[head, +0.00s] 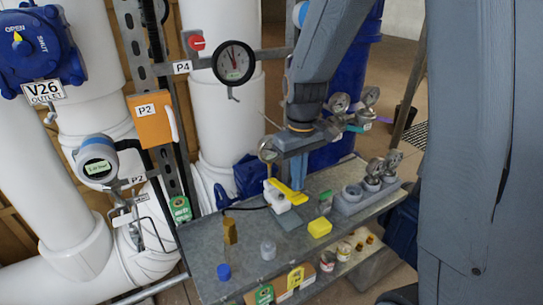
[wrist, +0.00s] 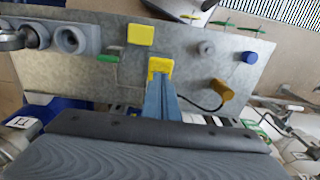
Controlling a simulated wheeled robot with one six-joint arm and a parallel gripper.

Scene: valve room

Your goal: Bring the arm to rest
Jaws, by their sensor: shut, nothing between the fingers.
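My gripper (head: 298,180) hangs from my grey arm over the metal bench (head: 197,245), fingers pointing down. Its blue-grey fingers are together with nothing held. In the wrist view, the shut fingers (wrist: 160,88) reach toward a yellow piece (wrist: 160,67) beyond the tips. In the head view that yellow piece (head: 286,192) lies by a white part below the gripper; whether the fingertips touch it I cannot tell.
The bench holds a yellow block (head: 320,227), a grey cylinder (head: 268,250), a brass fitting (head: 230,231), a blue cap (head: 223,272) and a gauge rack (head: 350,203). A round gauge (head: 234,62) and white pipes stand behind and left.

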